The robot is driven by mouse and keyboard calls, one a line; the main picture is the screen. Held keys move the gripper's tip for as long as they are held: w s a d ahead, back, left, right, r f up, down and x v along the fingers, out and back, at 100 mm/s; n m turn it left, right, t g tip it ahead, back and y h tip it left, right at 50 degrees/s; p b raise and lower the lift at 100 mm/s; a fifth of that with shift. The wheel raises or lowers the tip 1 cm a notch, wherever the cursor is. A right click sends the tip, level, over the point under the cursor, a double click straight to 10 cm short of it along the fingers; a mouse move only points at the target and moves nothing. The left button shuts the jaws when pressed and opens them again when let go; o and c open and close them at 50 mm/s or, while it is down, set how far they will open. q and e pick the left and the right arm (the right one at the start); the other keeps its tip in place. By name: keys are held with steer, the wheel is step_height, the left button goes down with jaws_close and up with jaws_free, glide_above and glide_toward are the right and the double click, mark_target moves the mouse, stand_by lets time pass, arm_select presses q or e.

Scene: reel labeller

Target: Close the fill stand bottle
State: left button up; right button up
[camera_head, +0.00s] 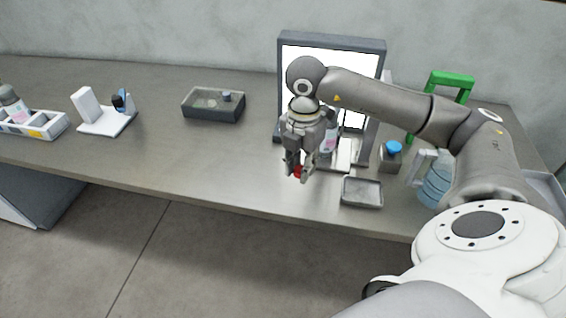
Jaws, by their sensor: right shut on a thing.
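My right gripper (299,172) points down over the front part of the table, left of the grey tray. It is shut on a small red thing, probably a cap (298,171), mostly hidden between the fingertips. A bottle with a pinkish label (329,141) stands just behind and right of the gripper, in front of a bright framed panel (347,57). The gripper and arm hide part of this bottle, and I cannot make out its top. My left gripper is not in view.
A small grey tray (362,204) lies near the front edge. A blue-topped container (390,160), a large clear bottle (436,185) and a green frame (449,79) stand right. A grey box (212,119), white stand (104,126) and bottle rack (38,135) stand left.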

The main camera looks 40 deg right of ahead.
steer(key=shift+s+d+r+b, duration=0.15)
steer(key=shift+s+r, duration=0.15)
steer(key=shift+s, duration=0.35)
steer(key=shift+s+d+r+b, duration=0.1)
steer(key=shift+s+r, duration=0.2)
steer(key=shift+s, duration=0.4)
steer(key=shift+s+d+r+b, duration=0.15)
steer(key=shift+s+r, duration=0.15)
steer(key=shift+s, duration=0.35)
steer(key=shift+a, duration=0.1)
steer(key=s+a+f+m, duration=0.1)
steer(key=a+f+m, duration=0.2)
steer(key=a+m, duration=1.2)
steer(key=m, duration=0.6)
steer(key=shift+a+m, duration=0.3)
steer(key=shift+a, duration=0.05)
steer(key=shift+s+d, duration=0.1)
